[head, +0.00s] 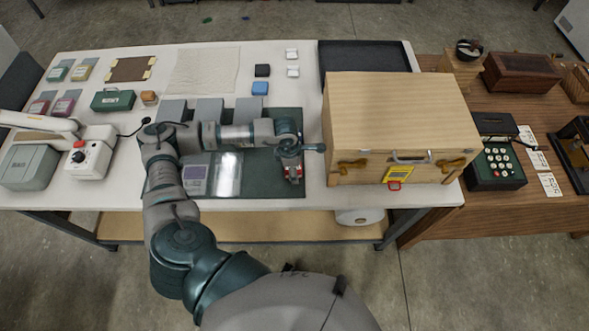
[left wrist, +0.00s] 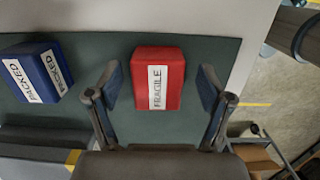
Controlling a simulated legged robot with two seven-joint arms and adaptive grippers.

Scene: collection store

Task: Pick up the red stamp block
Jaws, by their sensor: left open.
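The red stamp block (left wrist: 172,92) stands on the dark green mat (left wrist: 100,60) with a white FRAGILE label facing up in the left wrist view. In the head view only a small part of the red block (head: 294,178) shows beneath my left gripper (head: 292,158). In the left wrist view my left gripper (left wrist: 160,85) is open, with one finger on each side of the red block and a gap on both sides. My right gripper is not in view.
A blue PACKED block (left wrist: 37,72) sits left of the red one in the left wrist view. A large wooden crate (head: 400,120) stands close to the right of my left gripper. A black tray (head: 368,50) lies behind it.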

